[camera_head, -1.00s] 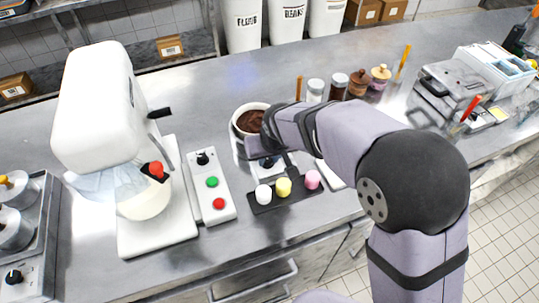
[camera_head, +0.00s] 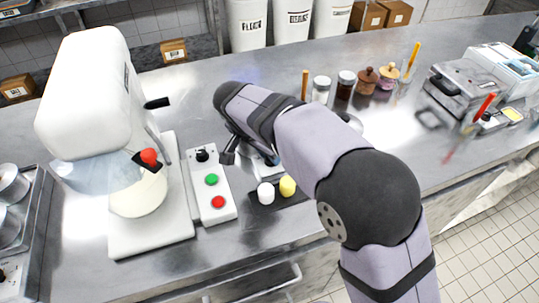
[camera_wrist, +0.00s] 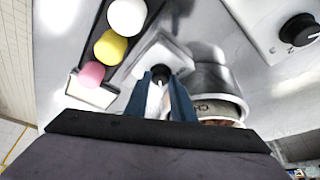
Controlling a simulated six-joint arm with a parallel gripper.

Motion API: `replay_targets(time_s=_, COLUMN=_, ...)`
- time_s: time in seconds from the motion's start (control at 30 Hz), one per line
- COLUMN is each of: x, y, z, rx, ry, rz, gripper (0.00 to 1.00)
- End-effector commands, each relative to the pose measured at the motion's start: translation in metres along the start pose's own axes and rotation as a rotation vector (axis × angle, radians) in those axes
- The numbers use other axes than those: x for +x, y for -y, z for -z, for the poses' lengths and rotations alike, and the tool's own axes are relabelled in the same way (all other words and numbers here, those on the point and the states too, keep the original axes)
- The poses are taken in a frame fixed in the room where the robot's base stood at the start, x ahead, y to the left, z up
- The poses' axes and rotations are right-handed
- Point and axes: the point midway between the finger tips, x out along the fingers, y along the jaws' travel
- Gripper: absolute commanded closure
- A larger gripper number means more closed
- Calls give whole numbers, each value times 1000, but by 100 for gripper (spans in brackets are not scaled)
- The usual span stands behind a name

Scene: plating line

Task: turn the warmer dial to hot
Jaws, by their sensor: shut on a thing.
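The warmer (camera_wrist: 130,72) is a white box with a small black dial (camera_wrist: 161,71) on its face, seen in the wrist view. My gripper (camera_wrist: 160,84) is at the dial, with one blue finger on either side, and is shut on it. In the head view my gripper (camera_head: 247,150) reaches down at the warmer, and my arm hides most of the warmer and its dial. The dial's marks and setting cannot be read.
A control box (camera_head: 213,190) with another black dial (camera_head: 202,155) and two buttons stands left, next to the white mixer (camera_head: 95,95). Jars (camera_head: 345,85) stand behind.

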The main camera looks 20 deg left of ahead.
Motion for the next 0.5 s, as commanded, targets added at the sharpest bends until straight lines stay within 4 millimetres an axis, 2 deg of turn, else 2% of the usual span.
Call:
replay_targets(time_s=0.2, x=-1, y=3, z=0, rx=144, ry=1, rz=-58, gripper=100)
replay_targets(time_s=0.5, x=0, y=4, z=0, rx=253, ry=3, rz=-104, gripper=100)
